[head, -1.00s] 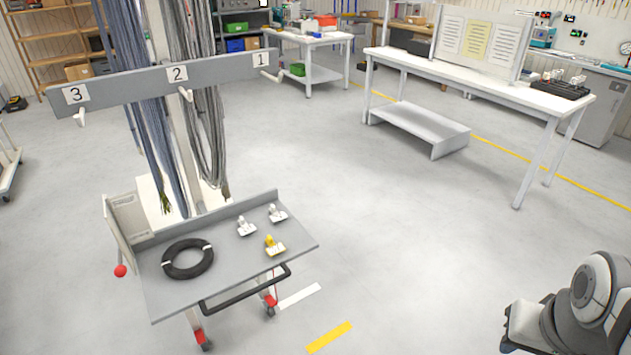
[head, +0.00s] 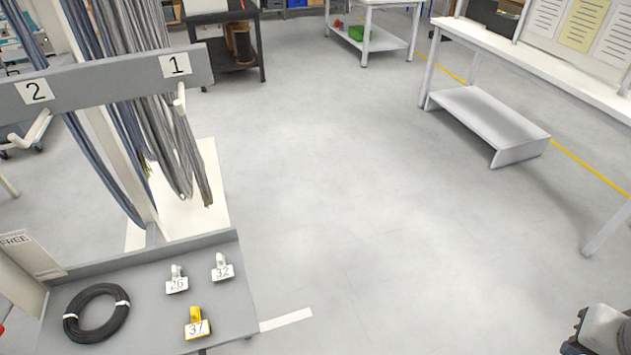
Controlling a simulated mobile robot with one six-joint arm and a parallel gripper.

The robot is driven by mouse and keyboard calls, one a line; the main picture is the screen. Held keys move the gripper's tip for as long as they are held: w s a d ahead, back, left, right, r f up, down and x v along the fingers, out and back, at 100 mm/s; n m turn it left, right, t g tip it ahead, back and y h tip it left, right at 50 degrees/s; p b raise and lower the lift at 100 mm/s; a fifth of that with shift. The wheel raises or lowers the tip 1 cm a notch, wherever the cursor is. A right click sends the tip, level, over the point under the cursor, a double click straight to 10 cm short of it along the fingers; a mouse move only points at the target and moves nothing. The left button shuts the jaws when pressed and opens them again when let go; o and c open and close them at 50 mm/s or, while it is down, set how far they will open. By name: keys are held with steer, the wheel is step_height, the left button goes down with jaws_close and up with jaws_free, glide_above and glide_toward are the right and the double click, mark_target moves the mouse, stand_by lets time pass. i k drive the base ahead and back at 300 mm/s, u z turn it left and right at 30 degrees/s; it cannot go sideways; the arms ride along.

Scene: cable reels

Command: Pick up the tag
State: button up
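Three tags stand on the grey cart top (head: 145,290). A white tag reading 26 (head: 177,284) is nearest the cable ring. A white tag reading 32 (head: 222,271) is to its right, near the back edge. A yellow tag (head: 196,328), which seems to read 37, is nearer the front. Each has a clip-like upper part above its numbered plate. My gripper is not in view; only a part of my arm shows at the lower right corner.
A black cable ring (head: 97,312) lies left of the tags. Above the cart is a grey bar (head: 110,82) with numbered hooks and hanging cables (head: 165,130). A white workbench (head: 545,60) stands at the right. The floor between is clear.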

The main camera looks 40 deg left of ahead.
mark_target(223, 272)
steer(key=i, duration=1.3)
steer(key=u, duration=3.35)
steer(key=i, duration=1)
steer(key=z, duration=0.1)
